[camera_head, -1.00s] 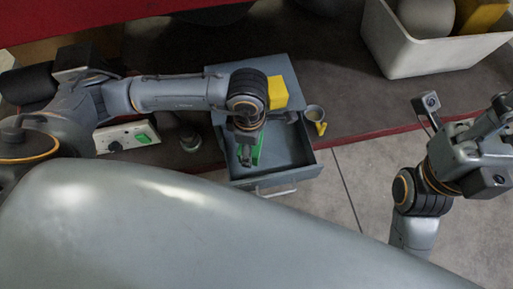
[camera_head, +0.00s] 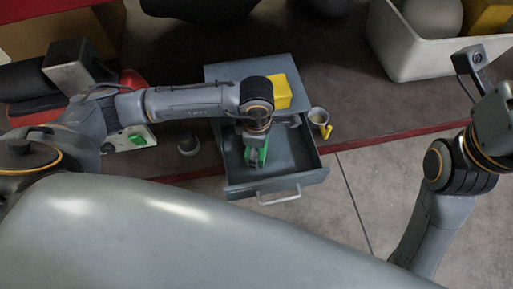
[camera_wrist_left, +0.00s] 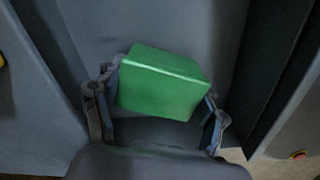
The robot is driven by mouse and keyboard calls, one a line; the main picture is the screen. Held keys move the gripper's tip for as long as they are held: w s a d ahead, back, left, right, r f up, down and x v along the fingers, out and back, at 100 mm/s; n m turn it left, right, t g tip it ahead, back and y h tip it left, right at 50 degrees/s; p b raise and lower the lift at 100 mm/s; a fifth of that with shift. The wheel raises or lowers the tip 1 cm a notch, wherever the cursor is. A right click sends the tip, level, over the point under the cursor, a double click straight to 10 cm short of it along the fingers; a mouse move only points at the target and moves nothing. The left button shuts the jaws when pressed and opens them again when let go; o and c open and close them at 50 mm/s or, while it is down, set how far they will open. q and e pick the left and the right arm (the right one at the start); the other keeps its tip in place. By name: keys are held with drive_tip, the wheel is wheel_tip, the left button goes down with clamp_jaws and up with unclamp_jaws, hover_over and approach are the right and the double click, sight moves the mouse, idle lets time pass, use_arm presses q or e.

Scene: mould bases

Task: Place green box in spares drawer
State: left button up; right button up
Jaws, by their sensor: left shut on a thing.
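The green box (camera_wrist_left: 162,86) is between the two fingers of my left gripper (camera_wrist_left: 157,112) in the left wrist view, with the drawer's grey floor beyond it. In the head view my left gripper (camera_head: 254,156) points down over the open grey drawer (camera_head: 288,158), shut on the green box (camera_head: 263,153), which is partly hidden by the gripper. I cannot tell whether the box touches the drawer floor. The drawer's handle (camera_head: 279,196) faces the front. My right gripper (camera_head: 494,108) is at the right edge, partly out of frame, and its fingers are unclear.
A mug (camera_head: 318,117) with a yellow handle stands right of the drawer. A white bin (camera_head: 408,55) with a grey ball and a yellow thing stands at the back right. The floor at the right front is clear.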

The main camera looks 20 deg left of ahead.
use_arm(q)
drive_tip(key=shift+f, duration=0.1)
drive_tip(key=o, duration=1)
drive_tip(key=shift+o, duration=0.2)
